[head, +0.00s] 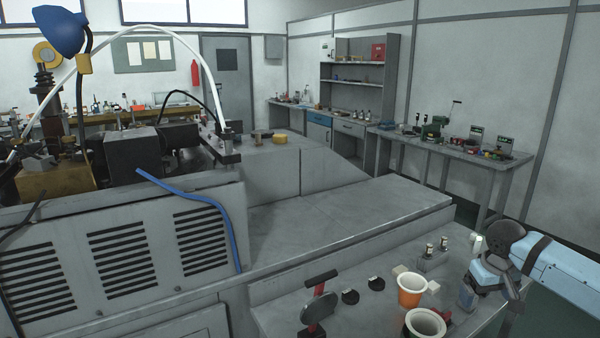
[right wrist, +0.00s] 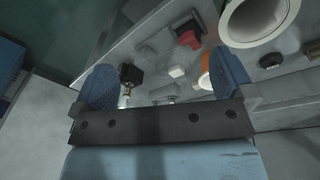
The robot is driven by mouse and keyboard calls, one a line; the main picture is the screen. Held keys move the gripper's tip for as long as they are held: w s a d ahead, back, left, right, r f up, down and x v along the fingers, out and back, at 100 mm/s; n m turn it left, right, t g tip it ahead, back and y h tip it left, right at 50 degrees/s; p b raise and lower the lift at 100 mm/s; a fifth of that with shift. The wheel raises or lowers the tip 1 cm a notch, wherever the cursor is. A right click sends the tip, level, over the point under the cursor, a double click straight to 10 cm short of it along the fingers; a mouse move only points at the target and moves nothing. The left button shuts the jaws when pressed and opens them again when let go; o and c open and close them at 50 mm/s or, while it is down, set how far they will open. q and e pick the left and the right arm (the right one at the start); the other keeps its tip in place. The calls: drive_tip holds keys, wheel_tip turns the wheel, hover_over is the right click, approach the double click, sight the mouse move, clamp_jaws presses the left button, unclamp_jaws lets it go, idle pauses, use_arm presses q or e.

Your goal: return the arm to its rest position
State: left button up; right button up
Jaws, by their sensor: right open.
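My right arm comes in from the right edge of the head view. Its blue right gripper (head: 472,288) is over the right end of the bench, to the right of the cups. In the right wrist view the two blue fingers of the gripper (right wrist: 165,84) stand wide apart, with nothing held between them. An orange cup with a white inside (head: 410,292) stands upright on the bench, apart from the gripper. My left gripper is not in view.
A red-handled lever with a grey disc (head: 317,308) stands left of the cups. Small metal fittings (head: 432,252) are behind them, close to the gripper. A large grey machine (head: 130,250) fills the left. Its flat top (head: 350,215) is clear.

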drive_tip(key=s+d+f+n+t, duration=0.1)
drive_tip(key=s+f+n+t, duration=0.1)
drive_tip(key=s+f, duration=0.6)
drive_tip(key=s+d+f+n+t, duration=0.15)
drive_tip(key=s+f, duration=0.25)
drive_tip(key=f, duration=0.7)
drive_tip(key=s+a+f+n+t+y, duration=0.1)
drive_tip(key=s+f+n+t+y, duration=0.2)
drive_tip(key=s, duration=0.6)
drive_tip(key=s+a+f+n+t, duration=0.15)
drive_tip(key=s+n, duration=0.35)
drive_tip(key=s, duration=0.5)
drive_tip(key=s+a+f+m+t+y, duration=0.15)
drive_tip(key=a+m, duration=0.75)
drive_tip(key=a, duration=1.5)
use_arm(q)
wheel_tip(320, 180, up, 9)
drive_tip(key=p, duration=0.9)
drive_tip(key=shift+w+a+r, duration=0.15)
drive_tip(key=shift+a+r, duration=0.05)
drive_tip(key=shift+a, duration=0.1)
use_arm(e)
wheel_tip(320, 180, up, 8)
drive_tip(key=shift+d+r, duration=0.2)
drive_tip(key=shift+d, duration=0.25)
